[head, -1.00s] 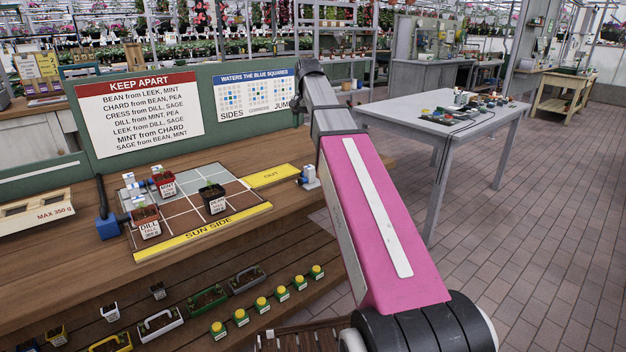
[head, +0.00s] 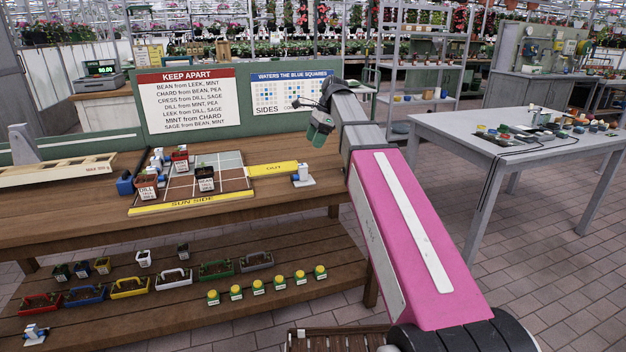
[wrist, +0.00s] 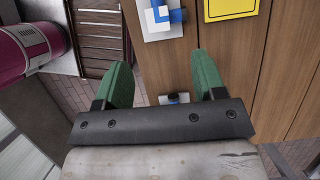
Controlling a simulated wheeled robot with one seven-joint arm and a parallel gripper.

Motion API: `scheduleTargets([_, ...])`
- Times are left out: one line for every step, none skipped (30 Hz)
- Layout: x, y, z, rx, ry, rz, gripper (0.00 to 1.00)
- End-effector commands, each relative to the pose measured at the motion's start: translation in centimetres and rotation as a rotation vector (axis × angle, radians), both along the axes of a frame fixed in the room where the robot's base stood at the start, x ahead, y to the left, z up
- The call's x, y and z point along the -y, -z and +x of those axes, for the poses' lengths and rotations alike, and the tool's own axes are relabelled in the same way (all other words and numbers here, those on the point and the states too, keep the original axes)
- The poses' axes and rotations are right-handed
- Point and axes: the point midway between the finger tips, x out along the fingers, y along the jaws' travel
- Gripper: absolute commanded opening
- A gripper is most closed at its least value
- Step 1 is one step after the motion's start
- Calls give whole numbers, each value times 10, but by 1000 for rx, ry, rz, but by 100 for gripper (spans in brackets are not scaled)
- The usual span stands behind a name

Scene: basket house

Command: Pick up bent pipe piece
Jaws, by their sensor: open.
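A blue bent pipe piece on a white plate (wrist: 163,17) shows at the top of the wrist view, beside the yellow strip. In the head view, a small blue-and-white piece (head: 302,175) stands at the bench's right end, by the yellow OUT strip; it looks like the same one. My gripper (wrist: 163,72) has green fingers spread apart with nothing between them. In the head view my gripper (head: 319,128) hangs above the bench's right end, higher than the piece and apart from it.
The board (head: 215,165) holds several potted herbs and more blue-and-white pieces. A lower shelf (head: 200,310) carries trays and yellow-topped pots. Another blue-and-white piece (head: 35,333) sits at its front left. A grey table (head: 455,125) with small items stands right. Bench wood between board and sign is clear.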

Motion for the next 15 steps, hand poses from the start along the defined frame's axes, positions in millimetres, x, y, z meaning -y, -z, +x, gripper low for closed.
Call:
scheduleTargets([-2,1,0,-5,7,2,64])
scheduleTargets([-2,3,-1,-6,10,3,64])
scheduleTargets([-3,5,-1,-7,12,3,64])
scheduleTargets([-4,7,-2,-7,12,3,64])
scheduleTargets([-5,10,-2,-7,12,3,64])
scheduleTargets([-7,15,-2,-7,12,2,64])
scheduleTargets([-8,19,-3,-7,12,2,64])
scheduleTargets([-10,23,-4,-7,10,2,64])
scheduleTargets([-12,28,-5,-7,10,2,64])
scheduleTargets([-14,32,-5,-7,10,2,64])
scheduleTargets([-16,37,-5,-7,9,2,64])
scheduleTargets([-18,42,-6,-7,9,2,64])
scheduleTargets([-20,45,-6,-7,9,2,64])
scheduleTargets([-21,48,-6,-7,9,2,64])
scheduleTargets([-22,50,-6,-7,8,2,64])
